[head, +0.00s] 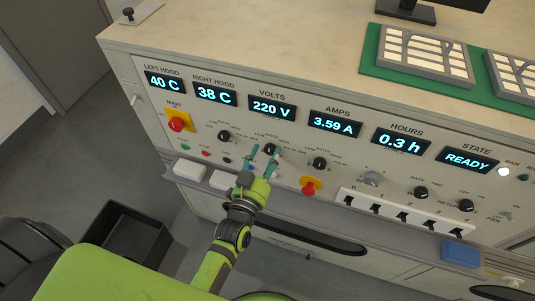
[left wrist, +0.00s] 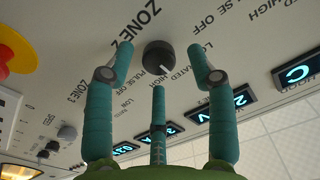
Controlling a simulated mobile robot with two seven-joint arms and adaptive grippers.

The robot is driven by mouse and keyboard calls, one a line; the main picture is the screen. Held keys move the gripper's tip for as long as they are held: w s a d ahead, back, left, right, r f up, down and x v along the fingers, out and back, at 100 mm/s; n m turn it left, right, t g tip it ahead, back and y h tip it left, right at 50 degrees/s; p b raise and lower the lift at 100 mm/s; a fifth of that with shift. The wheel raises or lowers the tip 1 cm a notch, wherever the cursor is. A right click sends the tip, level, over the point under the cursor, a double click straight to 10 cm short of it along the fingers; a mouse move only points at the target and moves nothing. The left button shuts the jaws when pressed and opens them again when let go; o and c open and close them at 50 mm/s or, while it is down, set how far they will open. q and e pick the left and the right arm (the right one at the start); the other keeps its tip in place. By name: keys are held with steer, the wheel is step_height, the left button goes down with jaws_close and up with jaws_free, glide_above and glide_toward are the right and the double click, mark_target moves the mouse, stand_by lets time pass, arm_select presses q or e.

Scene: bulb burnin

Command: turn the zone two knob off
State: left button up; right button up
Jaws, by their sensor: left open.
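The zone two knob (left wrist: 158,55) is a dark round knob on the pale panel (left wrist: 60,100), with a white pointer mark on its lower side in the left wrist view. The label "ZONE 2" stands beside it; which setting the pointer marks is hard to tell. In the head view the knob (head: 270,149) is the middle of three black knobs. My left gripper (head: 263,152) is open, its teal fingers spread and pointing at the panel. In the left wrist view its fingertips (left wrist: 160,62) lie on either side of the knob with gaps; contact cannot be seen. My right gripper is not in view.
Neighbouring knobs stand left (head: 224,136) and right (head: 320,163). A red emergency button (head: 309,187) is below right, and a red main switch (head: 177,124) is far left. A shelf ledge (head: 330,217) runs below, with a blue block (head: 460,252) at right.

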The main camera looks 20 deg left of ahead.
arm_select(q)
steer(key=shift+w, duration=0.15)
jaws_close()
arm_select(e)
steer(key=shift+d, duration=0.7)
arm_select(q)
steer(key=shift+r+n, duration=0.15)
steer(key=shift+n, duration=0.25)
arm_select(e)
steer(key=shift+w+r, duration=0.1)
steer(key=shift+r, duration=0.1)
arm_select(q)
steer(key=n+p, duration=0.1)
steer(key=n, duration=0.1)
steer(key=shift+w+r+n, duration=0.1)
steer(key=shift+n, duration=0.3)
steer(key=n, duration=0.3)
steer(key=shift+n+p, duration=0.3)
steer(key=shift+p, duration=0.1)
steer(key=n, duration=0.4)
steer(key=shift+a+n, duration=0.15)
steer(key=shift+n, duration=2.25)
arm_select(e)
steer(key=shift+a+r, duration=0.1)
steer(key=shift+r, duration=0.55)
